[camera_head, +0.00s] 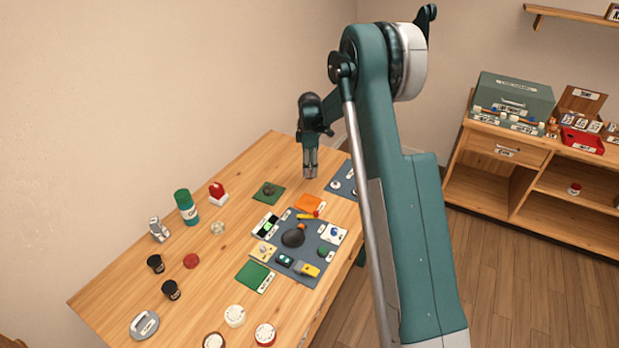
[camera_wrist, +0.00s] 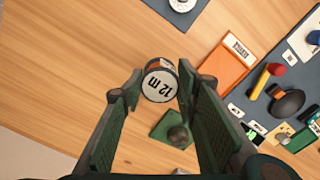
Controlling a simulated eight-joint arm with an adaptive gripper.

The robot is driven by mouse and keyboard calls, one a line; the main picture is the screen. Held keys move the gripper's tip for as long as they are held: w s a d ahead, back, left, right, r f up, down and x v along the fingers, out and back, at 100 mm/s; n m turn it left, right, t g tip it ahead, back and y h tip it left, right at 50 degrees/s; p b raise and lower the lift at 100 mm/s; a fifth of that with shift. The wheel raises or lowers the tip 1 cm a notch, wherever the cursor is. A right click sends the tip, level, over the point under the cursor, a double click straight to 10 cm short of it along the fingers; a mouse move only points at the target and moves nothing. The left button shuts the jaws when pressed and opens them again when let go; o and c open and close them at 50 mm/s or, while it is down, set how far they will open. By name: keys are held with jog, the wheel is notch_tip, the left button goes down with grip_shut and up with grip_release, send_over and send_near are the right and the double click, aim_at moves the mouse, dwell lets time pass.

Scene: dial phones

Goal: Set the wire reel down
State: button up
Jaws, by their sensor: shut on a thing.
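The wire reel (camera_wrist: 158,84) is a small round drum with a pale end face marked "12 m" and a dark rim. In the wrist view it sits between the fingertips of my gripper (camera_wrist: 157,90), which is shut on it. In the head view my gripper (camera_head: 310,172) points down over the far part of the wooden table (camera_head: 150,275); the reel is too small there to make out clearly. It appears held above the table, but the exact height cannot be told.
A green mat (camera_head: 268,194) with a dark knob lies near the gripper, and an orange pad (camera_head: 309,203) to its right. A blue-grey mat (camera_head: 343,179) with white items lies at the far right edge. Many small objects crowd the table centre. Bare wood lies around the gripper.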

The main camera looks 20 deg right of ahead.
jog(key=shift+f, duration=0.5)
jog(key=shift+f, duration=0.1)
jog(key=shift+f, duration=1.75)
jog(key=shift+f+b, duration=0.15)
jog(key=shift+b, duration=0.15)
jog(key=o, duration=0.9)
notch_tip(320, 180, up, 12)
jog(key=shift+r+p, duration=0.15)
jog(key=shift+p, duration=0.4)
